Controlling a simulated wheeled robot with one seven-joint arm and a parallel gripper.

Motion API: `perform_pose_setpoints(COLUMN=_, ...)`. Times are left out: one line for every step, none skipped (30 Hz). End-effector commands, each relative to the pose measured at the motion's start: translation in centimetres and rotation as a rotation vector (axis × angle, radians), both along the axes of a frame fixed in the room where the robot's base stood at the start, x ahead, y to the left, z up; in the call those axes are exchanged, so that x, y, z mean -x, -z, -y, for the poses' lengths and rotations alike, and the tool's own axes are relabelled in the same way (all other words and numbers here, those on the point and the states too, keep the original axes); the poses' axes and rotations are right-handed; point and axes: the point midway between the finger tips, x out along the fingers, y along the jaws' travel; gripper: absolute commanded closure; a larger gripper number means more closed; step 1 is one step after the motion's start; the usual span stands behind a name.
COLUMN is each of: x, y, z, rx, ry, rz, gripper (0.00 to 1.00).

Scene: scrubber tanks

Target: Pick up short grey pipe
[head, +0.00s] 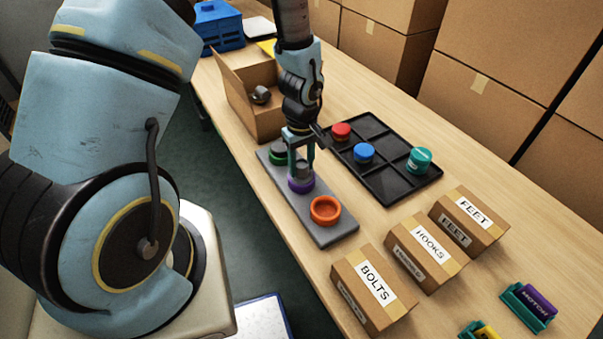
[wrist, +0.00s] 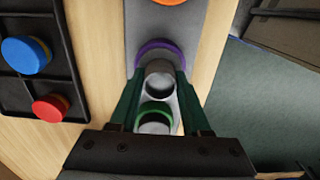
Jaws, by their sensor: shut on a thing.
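My gripper (head: 301,168) points down over the grey board (head: 337,231) and is shut on a short grey pipe (head: 304,172). In the wrist view this pipe (wrist: 160,77) sits between the fingertips, its dark open end showing. It is at the purple ring (head: 301,187); I cannot tell whether its lower end is still inside the ring. A second grey piece (wrist: 154,125) is at the green ring (wrist: 166,107), close to the held pipe. The orange ring (head: 325,211) on the board looks empty.
A black tray (head: 395,182) holds a red (head: 341,131), a blue (head: 363,153) and a teal piece (head: 419,160). An open cardboard box (head: 268,120) with a grey part (head: 260,95) stands behind the board. Labelled boxes, including BOLTS (head: 372,290), stand at the front right.

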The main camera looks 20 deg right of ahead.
Motion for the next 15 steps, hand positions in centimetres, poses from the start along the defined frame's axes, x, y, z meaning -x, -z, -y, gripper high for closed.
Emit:
perform_pose_setpoints(x=0.00, y=-0.01, z=0.00, rx=0.000, ry=0.000, rz=0.000, gripper=0.77)
perform_pose_setpoints(x=0.00, y=-0.01, z=0.00, rx=0.000, ry=0.000, rz=0.000, gripper=0.80)
perform_pose_setpoints(x=0.00, y=-0.01, z=0.00, rx=0.000, ry=0.000, rz=0.000, gripper=0.85)
perform_pose_setpoints(x=0.00, y=-0.01, z=0.00, rx=0.000, ry=0.000, rz=0.000, gripper=0.88)
perform_pose_setpoints(x=0.00, y=-0.01, z=0.00, rx=0.000, ry=0.000, rz=0.000, gripper=0.92)
perform_pose_setpoints(x=0.00, y=-0.01, z=0.00, rx=0.000, ry=0.000, rz=0.000, gripper=0.96)
perform_pose_setpoints(x=0.00, y=-0.01, z=0.00, rx=0.000, ry=0.000, rz=0.000, gripper=1.00)
perform_pose_setpoints(x=0.00, y=-0.01, z=0.00, rx=0.000, ry=0.000, rz=0.000, gripper=1.00)
perform_pose_setpoints(x=0.00, y=-0.01, z=0.00, rx=0.000, ry=0.000, rz=0.000, gripper=1.00)
perform_pose_setpoints(x=0.00, y=-0.01, z=0.00, rx=0.000, ry=0.000, rz=0.000, gripper=1.00)
perform_pose_setpoints(x=0.00, y=-0.01, z=0.00, rx=0.000, ry=0.000, rz=0.000, gripper=1.00)
perform_pose_setpoints(x=0.00, y=-0.02, z=0.00, rx=0.000, ry=0.000, rz=0.000, gripper=1.00)
perform_pose_setpoints(x=0.00, y=-0.02, z=0.00, rx=0.000, ry=0.000, rz=0.000, gripper=1.00)
perform_pose_setpoints(x=0.00, y=-0.02, z=0.00, rx=0.000, ry=0.000, rz=0.000, gripper=1.00)
perform_pose_setpoints(x=0.00, y=-0.02, z=0.00, rx=0.000, ry=0.000, rz=0.000, gripper=1.00)
